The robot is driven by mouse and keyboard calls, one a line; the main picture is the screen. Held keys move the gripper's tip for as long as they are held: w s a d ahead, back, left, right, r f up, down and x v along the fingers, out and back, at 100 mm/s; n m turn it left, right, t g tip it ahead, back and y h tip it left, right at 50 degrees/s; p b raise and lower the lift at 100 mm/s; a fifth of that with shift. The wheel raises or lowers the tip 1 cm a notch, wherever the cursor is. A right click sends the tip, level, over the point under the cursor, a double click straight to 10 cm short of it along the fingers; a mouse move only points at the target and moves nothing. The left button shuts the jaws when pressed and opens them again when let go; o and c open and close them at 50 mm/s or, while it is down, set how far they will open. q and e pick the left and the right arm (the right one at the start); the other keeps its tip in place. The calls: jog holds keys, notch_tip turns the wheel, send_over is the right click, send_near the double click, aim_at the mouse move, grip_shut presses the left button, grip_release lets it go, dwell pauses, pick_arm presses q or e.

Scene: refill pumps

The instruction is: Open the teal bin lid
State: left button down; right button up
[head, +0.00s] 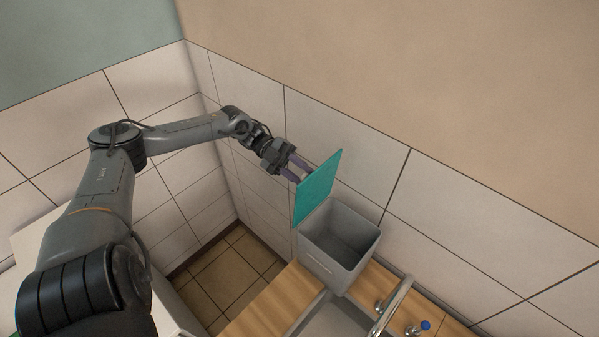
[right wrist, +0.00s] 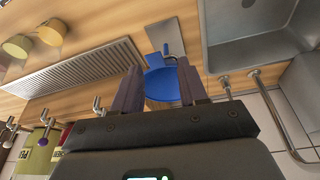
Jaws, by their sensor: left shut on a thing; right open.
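The grey bin (head: 352,262) stands on the wooden counter against the tiled wall in the head view, and its inside shows. The teal lid (head: 316,192) stands steeply raised at the bin's left side, clear of the opening. My left gripper (head: 299,170) is at the lid's far left face, shut on the lid; the fingertips are partly hidden by it. My right gripper (right wrist: 160,88) is open in the right wrist view, with a blue round object (right wrist: 162,84) seen beyond and between its fingers. The right gripper is not in the head view.
A sink (head: 328,318) and a curved faucet (head: 392,308) lie just in front of the bin. The right wrist view shows a ribbed metal grate (right wrist: 85,70), yellow cups (right wrist: 52,32), another view of a sink (right wrist: 250,40) and green and red containers (right wrist: 38,160).

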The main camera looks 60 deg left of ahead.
pick_arm(q)
jog(key=shift+s+a+f+h, duration=0.15)
jog(key=shift+a+h, duration=0.25)
jog(key=shift+a, duration=0.05)
pick_arm(e)
jog(key=shift+s+a+f, duration=0.1)
jog(key=shift+s+a, duration=0.05)
jog(key=shift+a, duration=0.3)
jog(key=shift+d, duration=0.15)
pick_arm(q)
jog(key=c, duration=0.8)
grip_release()
